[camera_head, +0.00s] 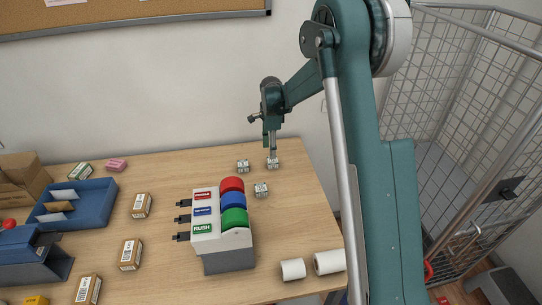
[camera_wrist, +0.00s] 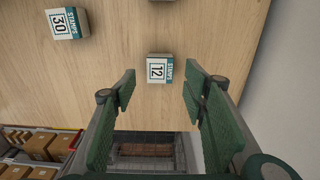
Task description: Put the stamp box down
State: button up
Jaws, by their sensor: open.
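A small white and teal stamp box marked 12 (camera_wrist: 158,69) rests on the wooden counter, in line with the gap between my open fingers in the wrist view. In the head view my gripper (camera_head: 272,153) points down over a stamp box (camera_head: 273,163) near the counter's back right. No box is clamped between the fingers. A second stamp box marked 30 (camera_wrist: 66,24) lies at the upper left of the wrist view. The head view shows two other stamp boxes nearby, one to the left (camera_head: 243,166) and one nearer the front (camera_head: 261,190).
A dispenser with red, blue and green rolls (camera_head: 222,240) stands mid-counter. Brown parcels (camera_head: 141,205) and a blue tray (camera_head: 95,208) are to the left. White paper rolls (camera_head: 293,269) lie at the front right. A wire cage (camera_head: 480,130) stands beyond the right edge.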

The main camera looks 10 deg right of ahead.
aim_at(272, 161)
jog(key=shift+r, duration=2.45)
jog(key=s+d+r+n+t, duration=0.3)
jog(key=s+r+n, duration=0.5)
jog(key=s+r, duration=1.35)
jog(key=s+d+f+n+t, duration=0.1)
jog(key=s+n, duration=0.4)
jog(key=s, duration=0.9)
jog(key=s+f+n+t, duration=0.2)
jog(key=s+n, duration=0.3)
jog(key=s, duration=0.8)
jog(key=shift+s+d+f+t, duration=0.3)
jog(key=shift+s+d+t, duration=0.05)
jog(key=shift+t, duration=0.25)
jog(key=shift+o, duration=0.4)
